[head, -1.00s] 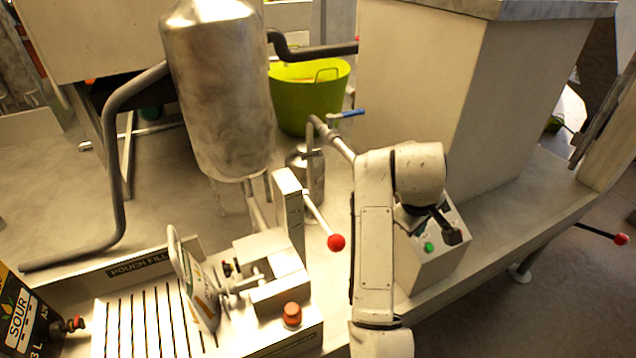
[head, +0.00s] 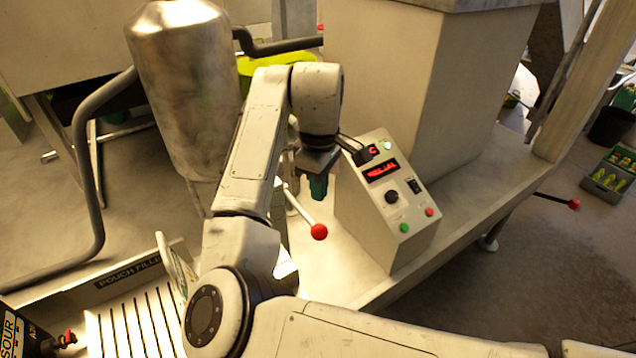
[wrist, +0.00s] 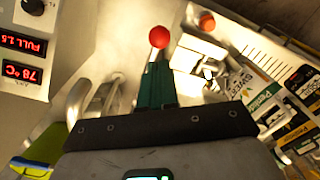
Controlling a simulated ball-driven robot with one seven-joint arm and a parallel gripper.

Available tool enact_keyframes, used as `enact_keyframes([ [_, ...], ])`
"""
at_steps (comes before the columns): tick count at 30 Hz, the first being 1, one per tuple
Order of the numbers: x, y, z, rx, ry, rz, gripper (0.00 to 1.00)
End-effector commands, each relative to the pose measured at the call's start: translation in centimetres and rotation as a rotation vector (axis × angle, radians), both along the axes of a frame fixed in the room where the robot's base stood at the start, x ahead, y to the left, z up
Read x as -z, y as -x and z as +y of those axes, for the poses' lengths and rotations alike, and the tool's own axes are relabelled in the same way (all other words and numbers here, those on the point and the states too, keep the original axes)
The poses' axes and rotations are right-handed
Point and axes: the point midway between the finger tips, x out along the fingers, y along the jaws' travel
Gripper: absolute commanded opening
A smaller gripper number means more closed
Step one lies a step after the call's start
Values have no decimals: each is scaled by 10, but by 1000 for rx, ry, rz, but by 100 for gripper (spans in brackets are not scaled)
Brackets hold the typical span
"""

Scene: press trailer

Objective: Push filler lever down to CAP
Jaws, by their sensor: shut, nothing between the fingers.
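The filler lever is a pale rod ending in a red ball (head: 319,232), sloping down to the right from the filler post in the head view. The red ball also shows in the wrist view (wrist: 159,37), just beyond my fingertips. My gripper (head: 318,188) points down above the ball and slightly left in the head view. Its dark green fingers (wrist: 157,78) are shut with nothing between them. I cannot tell whether they touch the ball. My arm hides most of the filler body and its post. No CAP mark is legible.
The control box (head: 388,200) with red displays stands right of the lever. The steel tank (head: 185,95) stands behind left. The slotted drip tray (head: 130,325) holds a pouch (head: 178,265), and a dark SOUR package (head: 18,335) is at the left.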

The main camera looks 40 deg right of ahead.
Motion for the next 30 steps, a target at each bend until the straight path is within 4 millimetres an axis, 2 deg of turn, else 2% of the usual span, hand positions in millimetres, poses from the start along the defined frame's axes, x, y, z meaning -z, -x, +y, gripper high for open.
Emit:
enact_keyframes([
  [30, 47, 0, 0, 1, 2, -2, 0],
])
